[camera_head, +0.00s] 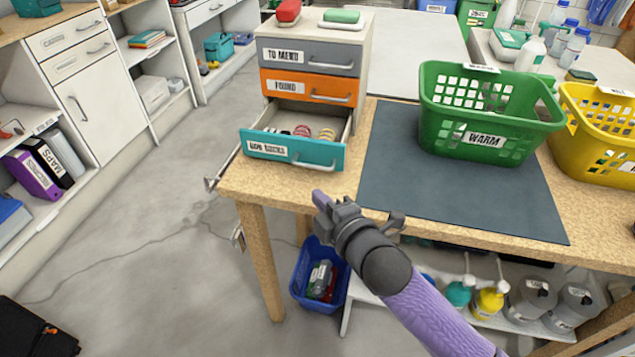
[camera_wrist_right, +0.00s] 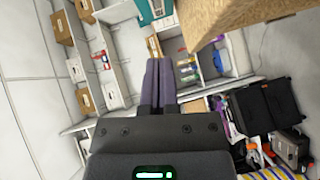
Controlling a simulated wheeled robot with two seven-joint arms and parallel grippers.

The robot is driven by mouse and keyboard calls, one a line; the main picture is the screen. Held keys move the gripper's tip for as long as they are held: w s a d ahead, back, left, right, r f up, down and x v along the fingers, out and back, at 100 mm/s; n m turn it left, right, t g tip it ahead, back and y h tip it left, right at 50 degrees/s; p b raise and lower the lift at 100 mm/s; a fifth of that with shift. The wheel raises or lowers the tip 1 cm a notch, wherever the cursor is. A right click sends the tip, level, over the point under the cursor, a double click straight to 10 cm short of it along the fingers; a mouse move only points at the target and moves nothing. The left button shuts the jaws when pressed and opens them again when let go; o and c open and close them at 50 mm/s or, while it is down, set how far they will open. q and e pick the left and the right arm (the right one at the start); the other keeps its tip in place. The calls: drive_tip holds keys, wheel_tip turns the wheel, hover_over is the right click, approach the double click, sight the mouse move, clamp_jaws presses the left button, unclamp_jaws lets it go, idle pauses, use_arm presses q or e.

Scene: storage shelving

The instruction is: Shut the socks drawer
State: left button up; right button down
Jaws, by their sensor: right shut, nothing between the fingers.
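The socks drawer (camera_head: 292,150) is the teal bottom drawer of a small cabinet on the wooden table. It is pulled out, with several rolled items (camera_head: 302,131) showing inside. Its label is partly legible and ends in "socks", and a pale handle sits on the right of its front. My right gripper (camera_head: 320,197) is shut and empty, in front of the table edge, below and right of the drawer front and apart from it. Its closed purple fingers also show in the right wrist view (camera_wrist_right: 159,84). My left gripper is not in view.
Above are the closed orange "found" drawer (camera_head: 283,87) and grey "to mend" drawer (camera_head: 283,54). A dark mat (camera_head: 440,190), a green "warm" basket (camera_head: 484,138) and a yellow basket (camera_head: 600,150) stand to the right. A blue bin (camera_head: 307,297) is below the table.

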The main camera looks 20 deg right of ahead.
drive_tip(key=w+b, duration=0.1)
drive_tip(key=w, duration=0.1)
drive_tip(key=w+f+b, duration=0.1)
drive_tip(key=w, duration=0.1)
drive_tip(key=w+d+b, duration=0.1)
drive_tip(key=w, duration=0.2)
drive_tip(key=shift+f, duration=0.4)
drive_tip(key=shift+w+d+b, duration=0.1)
drive_tip(key=shift+w+b, duration=0.2)
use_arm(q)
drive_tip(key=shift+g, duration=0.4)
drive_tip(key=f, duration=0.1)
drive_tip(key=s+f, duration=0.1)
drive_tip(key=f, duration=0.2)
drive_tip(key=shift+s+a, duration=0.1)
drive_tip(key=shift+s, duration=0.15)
use_arm(e)
drive_tip(key=shift+w+d+r, duration=0.1)
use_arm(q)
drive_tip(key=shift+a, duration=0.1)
